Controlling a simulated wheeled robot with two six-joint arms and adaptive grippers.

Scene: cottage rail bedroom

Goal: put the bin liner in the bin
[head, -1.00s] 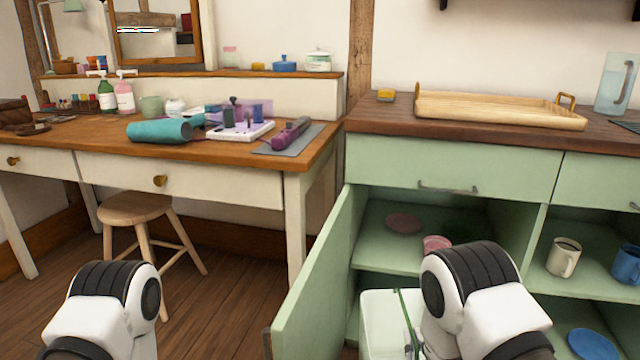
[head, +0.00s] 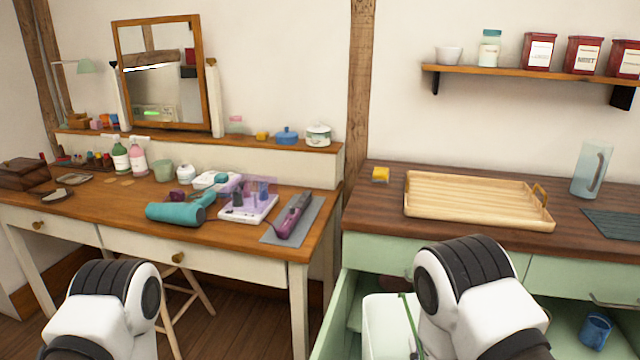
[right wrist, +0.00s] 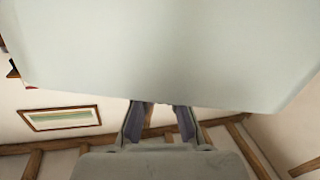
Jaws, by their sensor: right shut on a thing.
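In the head view my right arm hides that gripper. My left arm is at the lower left; its gripper is out of view. I see no bin in these frames.
A green cabinet door (head: 338,310) stands open below the wooden counter (head: 380,215). A wooden tray (head: 470,203) and a glass jug (head: 590,170) stand on the counter. The dressing table (head: 110,215) at left is crowded, with a stool (head: 197,300) beneath it.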

